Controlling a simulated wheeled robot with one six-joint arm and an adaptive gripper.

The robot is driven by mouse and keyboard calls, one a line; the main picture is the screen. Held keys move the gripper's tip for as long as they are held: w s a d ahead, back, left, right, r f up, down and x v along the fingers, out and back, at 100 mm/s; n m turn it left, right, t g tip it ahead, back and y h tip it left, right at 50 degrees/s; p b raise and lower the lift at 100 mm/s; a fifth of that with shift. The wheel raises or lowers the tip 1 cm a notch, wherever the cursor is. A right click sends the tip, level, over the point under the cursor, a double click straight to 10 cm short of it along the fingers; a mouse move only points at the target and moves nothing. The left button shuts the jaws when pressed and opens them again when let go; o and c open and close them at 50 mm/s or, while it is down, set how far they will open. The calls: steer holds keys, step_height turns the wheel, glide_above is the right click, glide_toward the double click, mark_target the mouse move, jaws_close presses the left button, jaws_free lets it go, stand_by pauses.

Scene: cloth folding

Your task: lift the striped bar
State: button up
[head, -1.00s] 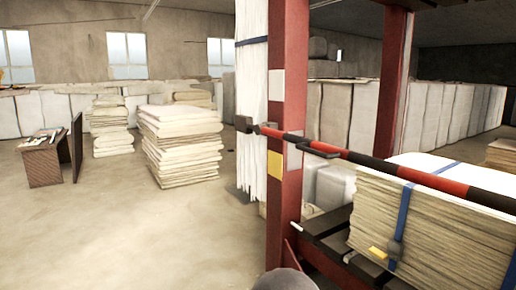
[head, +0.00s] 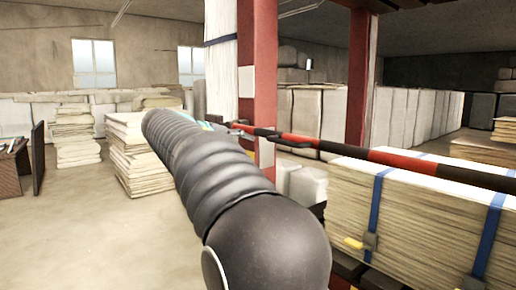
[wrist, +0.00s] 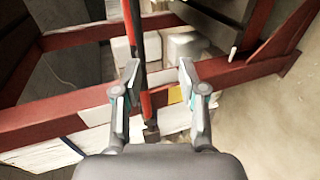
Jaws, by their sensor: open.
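The striped bar (head: 410,161), red and black, runs across the front of a red steel frame, above stacked sheets. Its left end sits at the red post, near my arm's far end. In the wrist view the bar (wrist: 145,102) runs up the picture between the two fingers of my gripper (wrist: 159,82). My gripper is open, and the bar lies closer to the left finger. I cannot tell whether that finger touches it. In the head view my arm hides most of the gripper.
A red post (head: 257,75) stands behind the bar's left end. A strapped stack of sheets (head: 410,212) lies under the bar. Paper stacks (head: 128,165) stand on the floor at left, with open floor in front of them.

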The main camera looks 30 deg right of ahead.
mark_target(277, 141)
steer(key=shift+g+h, duration=0.3)
steer(key=shift+h, duration=0.5)
steer(key=x, duration=0.5)
steer(key=w+r+x, duration=0.1)
steer(key=x, duration=0.3)
steer(key=r+b+x, duration=0.1)
steer(key=x, duration=0.4)
steer(key=shift+w+d+f, duration=0.1)
steer(key=shift+w+d, duration=0.35)
jaws_close()
